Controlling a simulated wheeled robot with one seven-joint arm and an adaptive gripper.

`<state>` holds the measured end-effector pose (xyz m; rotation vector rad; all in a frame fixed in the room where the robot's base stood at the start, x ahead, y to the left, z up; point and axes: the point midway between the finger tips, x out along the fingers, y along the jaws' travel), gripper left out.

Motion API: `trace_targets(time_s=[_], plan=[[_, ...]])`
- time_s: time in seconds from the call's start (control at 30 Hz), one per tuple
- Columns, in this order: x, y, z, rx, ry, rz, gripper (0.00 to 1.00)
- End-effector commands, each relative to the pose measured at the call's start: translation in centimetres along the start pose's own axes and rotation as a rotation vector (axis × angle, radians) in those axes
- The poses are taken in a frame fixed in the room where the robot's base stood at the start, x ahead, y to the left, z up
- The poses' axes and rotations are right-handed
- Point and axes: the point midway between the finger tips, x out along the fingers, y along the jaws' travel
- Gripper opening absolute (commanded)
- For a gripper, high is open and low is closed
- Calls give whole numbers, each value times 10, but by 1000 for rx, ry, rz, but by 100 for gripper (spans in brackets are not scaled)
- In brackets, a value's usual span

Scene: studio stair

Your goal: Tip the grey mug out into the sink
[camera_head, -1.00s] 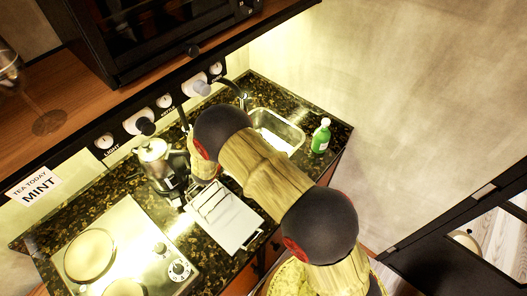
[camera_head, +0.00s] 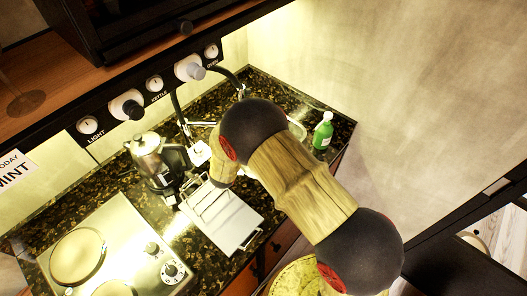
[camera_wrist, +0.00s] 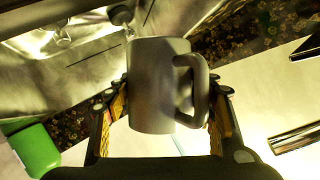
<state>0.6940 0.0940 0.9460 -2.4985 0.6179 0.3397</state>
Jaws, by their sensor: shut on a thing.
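The grey mug (camera_wrist: 152,90) is in the wrist view, between the fingers of my gripper (camera_wrist: 172,98), which is shut on it. Its handle (camera_wrist: 198,88) points right in that view. I cannot see into the mug, so its contents and exact tilt are unclear. The metal sink (camera_wrist: 40,68) shows beyond the mug at the upper left of the wrist view. In the head view only a bit of the sink's rim (camera_head: 298,128) shows, as my arm covers the rest. My gripper and the mug are hidden there.
A green bottle (camera_head: 323,133) stands on the counter right of the sink. A dish rack (camera_head: 222,213) and a dark kettle or coffee maker (camera_head: 158,165) are left of my arm. A hob (camera_head: 115,255) is at lower left. Knobs (camera_head: 126,105) line the panel under the shelf.

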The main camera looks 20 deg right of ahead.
Motion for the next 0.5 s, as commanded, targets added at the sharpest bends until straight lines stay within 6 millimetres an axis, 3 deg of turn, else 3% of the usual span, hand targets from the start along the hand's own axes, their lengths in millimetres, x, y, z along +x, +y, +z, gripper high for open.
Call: trace_targets(time_s=[0.5], plan=[[-4, 12, -12, 205, -4, -87, 14]])
